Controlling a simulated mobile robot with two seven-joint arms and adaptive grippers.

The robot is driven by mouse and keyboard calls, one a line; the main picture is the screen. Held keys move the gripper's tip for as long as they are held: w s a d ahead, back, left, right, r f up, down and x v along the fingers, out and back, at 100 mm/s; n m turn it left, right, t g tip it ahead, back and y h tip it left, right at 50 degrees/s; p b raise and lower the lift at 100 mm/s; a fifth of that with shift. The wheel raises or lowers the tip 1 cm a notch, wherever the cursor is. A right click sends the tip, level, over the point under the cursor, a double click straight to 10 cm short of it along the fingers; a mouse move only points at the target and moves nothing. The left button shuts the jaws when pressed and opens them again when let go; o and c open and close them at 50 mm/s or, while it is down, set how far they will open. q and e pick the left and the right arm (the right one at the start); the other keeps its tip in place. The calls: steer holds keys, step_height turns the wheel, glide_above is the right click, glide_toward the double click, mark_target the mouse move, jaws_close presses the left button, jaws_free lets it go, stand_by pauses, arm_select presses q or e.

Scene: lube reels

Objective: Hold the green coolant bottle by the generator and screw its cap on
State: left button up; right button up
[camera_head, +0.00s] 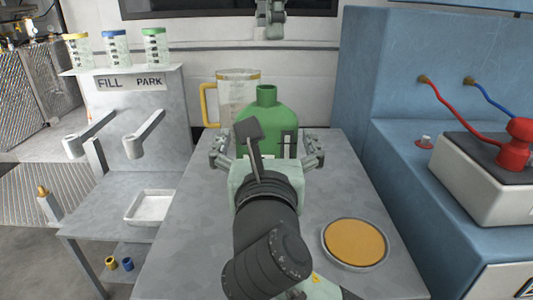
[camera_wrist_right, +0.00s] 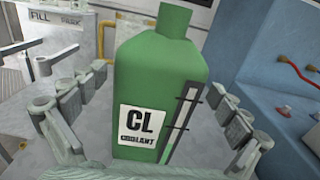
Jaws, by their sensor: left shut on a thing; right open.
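The green coolant bottle (camera_head: 267,117) stands upright at the table's far end, its neck bare. In the right wrist view the bottle (camera_wrist_right: 155,75) shows a white "CL COOLANT" label and a level strip. My right gripper (camera_head: 268,150) is open, with fingers on either side of the bottle; in its wrist view gaps show between the fingers and the bottle. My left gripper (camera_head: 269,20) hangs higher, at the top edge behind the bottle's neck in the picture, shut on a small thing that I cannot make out. I see no separate loose cap.
A clear jug (camera_head: 237,92) with a yellow handle stands behind the bottle at left. A round pan of amber liquid (camera_head: 355,243) sits at front right. A grey stand (camera_head: 128,85) with jars is at left, a blue bench (camera_head: 405,150) at right. Bare tabletop lies at left.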

steer(key=shift+w, duration=1.2)
steer(key=shift+c, duration=0.2)
steer(key=c, duration=1.4)
arm_select(q)
steer(key=shift+f, duration=2.5)
steer(key=shift+f, duration=0.85)
steer(key=shift+f, duration=0.6)
